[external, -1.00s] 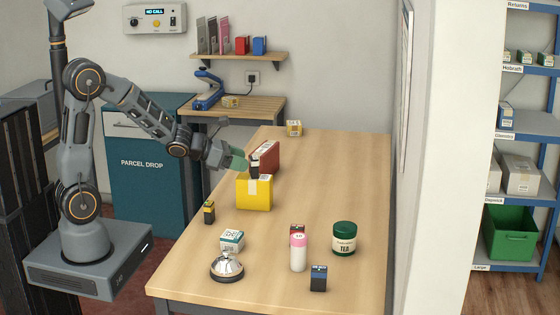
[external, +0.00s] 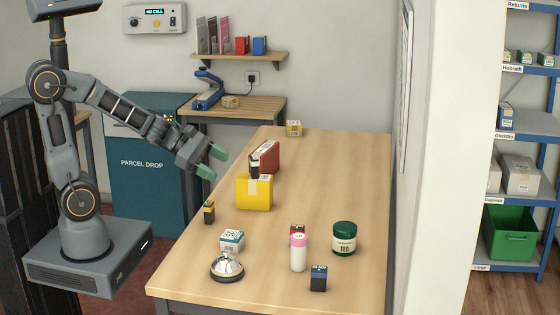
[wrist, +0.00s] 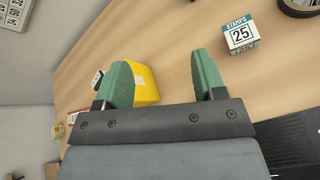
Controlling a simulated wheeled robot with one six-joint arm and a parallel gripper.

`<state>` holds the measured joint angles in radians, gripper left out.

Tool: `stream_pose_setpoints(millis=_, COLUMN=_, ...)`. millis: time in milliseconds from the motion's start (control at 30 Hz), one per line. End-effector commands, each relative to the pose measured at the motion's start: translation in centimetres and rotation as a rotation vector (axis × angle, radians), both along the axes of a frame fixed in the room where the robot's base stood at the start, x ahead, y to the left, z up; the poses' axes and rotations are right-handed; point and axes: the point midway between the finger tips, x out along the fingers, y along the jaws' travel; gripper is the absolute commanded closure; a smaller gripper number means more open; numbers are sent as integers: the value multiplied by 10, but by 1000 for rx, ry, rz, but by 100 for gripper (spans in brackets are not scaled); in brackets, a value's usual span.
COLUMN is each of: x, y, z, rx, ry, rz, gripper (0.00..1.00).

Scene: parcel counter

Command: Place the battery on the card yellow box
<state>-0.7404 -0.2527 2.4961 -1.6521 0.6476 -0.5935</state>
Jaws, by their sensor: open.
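A yellow box (external: 254,194) with a pale tape strip stands on the counter; it also shows in the wrist view (wrist: 146,86), partly behind a finger. In the wrist view the dark-and-white block (wrist: 97,79) is partly hidden by the left finger. My gripper (external: 212,162) is open and empty, in the air left of the block and apart from it; its green fingers (wrist: 163,62) are spread in the wrist view.
A red-brown box (external: 265,155) stands behind the yellow box. The counter's right rear is clear.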

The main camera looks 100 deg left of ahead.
Motion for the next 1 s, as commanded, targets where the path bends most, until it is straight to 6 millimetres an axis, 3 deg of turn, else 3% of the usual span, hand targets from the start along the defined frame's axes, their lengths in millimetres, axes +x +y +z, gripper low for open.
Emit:
stream_pose_setpoints(millis=33, x=3, y=-36, z=2, rx=139, ry=32, rz=-198, gripper=36)
stream_pose_setpoints(millis=100, x=-2, y=-80, z=0, rx=350, ry=77, rz=-482, gripper=36)
stream_pose_setpoints(millis=200, x=-21, y=-128, z=-7, rx=653, ry=121, rz=-868, gripper=36)
stream_pose_setpoints(millis=300, x=-44, y=-156, z=-14, rx=943, ry=150, rz=-1213, gripper=36)
stream_pose_setpoints(millis=433, x=-70, y=-170, z=-18, rx=1271, ry=177, rz=-1570, gripper=36)
stream_pose_setpoints(millis=600, x=-87, y=-168, z=-16, rx=1581, ry=210, rz=-1867, gripper=36)
stream_pose_setpoints(millis=800, x=-93, y=-163, z=-13, rx=1745, ry=239, rz=-2007, gripper=36)
stream_pose_setpoints(millis=1000, x=-94, y=-162, z=-12, rx=1766, ry=243, rz=-2024, gripper=36)
